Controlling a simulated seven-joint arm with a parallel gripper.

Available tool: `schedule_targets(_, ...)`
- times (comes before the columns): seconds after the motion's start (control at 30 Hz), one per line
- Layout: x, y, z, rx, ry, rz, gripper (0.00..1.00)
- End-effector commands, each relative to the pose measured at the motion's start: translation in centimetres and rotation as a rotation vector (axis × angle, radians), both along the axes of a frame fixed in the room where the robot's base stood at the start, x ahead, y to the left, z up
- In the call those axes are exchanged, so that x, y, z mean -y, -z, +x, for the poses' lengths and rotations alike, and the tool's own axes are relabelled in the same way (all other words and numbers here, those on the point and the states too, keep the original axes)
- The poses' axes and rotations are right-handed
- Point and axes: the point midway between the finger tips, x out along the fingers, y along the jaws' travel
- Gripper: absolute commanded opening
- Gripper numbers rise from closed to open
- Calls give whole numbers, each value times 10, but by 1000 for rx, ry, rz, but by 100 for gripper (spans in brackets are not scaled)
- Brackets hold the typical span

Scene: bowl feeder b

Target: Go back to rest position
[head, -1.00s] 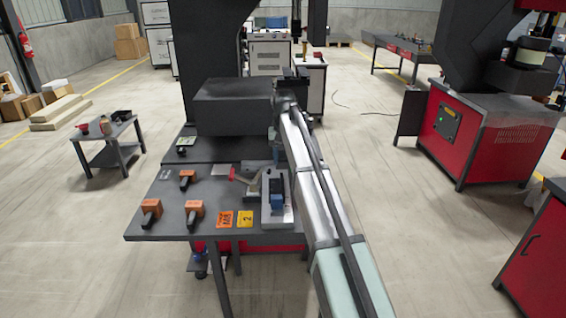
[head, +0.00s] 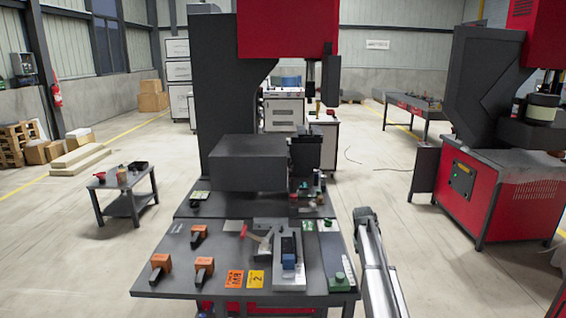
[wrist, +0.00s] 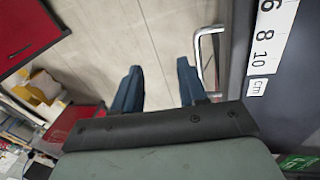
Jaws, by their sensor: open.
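My gripper (wrist: 160,88) shows in the wrist view with its two blue fingers apart. Nothing is between them, only pale floor beyond. In the head view my arm stands at the right side of the work table (head: 180,281), clear of the tabletop; the gripper itself cannot be made out there. The dark table edge with a white number scale (wrist: 267,45) lies just right of the fingers in the wrist view.
A red-and-black machine (head: 478,195) stands at right. Open floor lies between it and the table.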

Motion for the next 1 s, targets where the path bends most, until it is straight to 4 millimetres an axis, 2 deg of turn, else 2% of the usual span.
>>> schedule_targets(0.03, 23, 23, -13, -9, 5, -19, 42)
schedule_targets(0.1, 46, 51, -26, -17, 4, -40, 42)
schedule_targets(0.2, 66, 89, -47, -34, -3, -59, 42)
schedule_targets(0.33, 77, 137, -77, -61, -16, -68, 42)
schedule_targets(0.47, 75, 182, -110, -93, -31, -63, 42)
schedule_targets(0.7, 59, 259, -178, -157, -59, -38, 42)
schedule_targets(1.0, 35, 338, -272, -235, -89, -3, 42)
